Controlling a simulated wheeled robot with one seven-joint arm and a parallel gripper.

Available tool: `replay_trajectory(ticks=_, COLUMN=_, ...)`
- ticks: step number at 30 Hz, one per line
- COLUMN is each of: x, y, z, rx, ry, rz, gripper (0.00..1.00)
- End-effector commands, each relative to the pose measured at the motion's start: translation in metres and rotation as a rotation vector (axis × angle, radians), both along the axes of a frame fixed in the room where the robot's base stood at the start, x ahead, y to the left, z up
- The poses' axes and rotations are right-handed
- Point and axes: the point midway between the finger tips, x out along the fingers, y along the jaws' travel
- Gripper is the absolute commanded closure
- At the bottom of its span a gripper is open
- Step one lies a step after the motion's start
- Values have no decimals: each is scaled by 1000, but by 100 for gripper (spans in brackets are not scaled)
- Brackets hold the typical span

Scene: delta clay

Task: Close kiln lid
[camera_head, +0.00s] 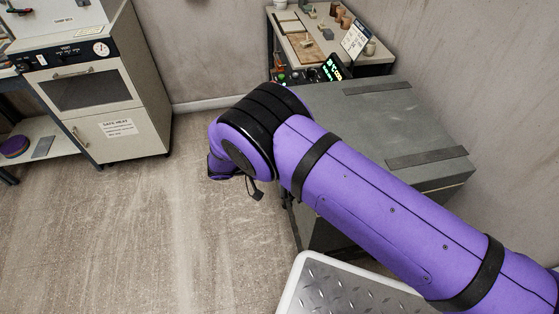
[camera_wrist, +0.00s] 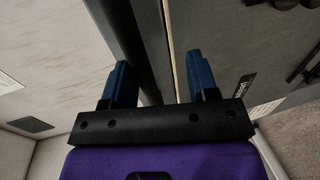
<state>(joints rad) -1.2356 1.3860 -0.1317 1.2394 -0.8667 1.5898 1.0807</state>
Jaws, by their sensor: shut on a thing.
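The kiln (camera_head: 330,236) is a grey box at centre right in the head view, partly behind my arm. Its grey lid (camera_head: 375,115), with two dark strips across it, lies over the body and looks about level. My arm covers its front edge, so I cannot tell whether it sits flush. In the wrist view, my gripper (camera_wrist: 158,60) has its two blue fingers on either side of a dark bar-like part at the lid's edge. The fingers are shut on it. In the head view the fingertips are hidden behind my arm.
A lit display (camera_head: 338,68) stands behind the kiln, near a bench (camera_head: 385,66) with small clay pieces and a sign. A white oven cabinet (camera_head: 122,128) and a shelf (camera_head: 42,153) stand at left. The floor (camera_head: 150,240) between is clear.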

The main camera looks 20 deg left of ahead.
Motion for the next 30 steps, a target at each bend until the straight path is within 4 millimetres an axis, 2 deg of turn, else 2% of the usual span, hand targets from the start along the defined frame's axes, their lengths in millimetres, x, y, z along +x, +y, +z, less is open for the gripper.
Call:
replay_trajectory(ticks=14, x=-3, y=4, z=0, rx=1, ry=1, rz=2, gripper=56)
replay_trajectory(ticks=17, x=-9, y=13, z=3, rx=1, ry=0, rz=4, gripper=56)
replay_trajectory(ticks=30, x=-50, y=75, z=19, rx=0, ry=-3, rz=2, gripper=56)
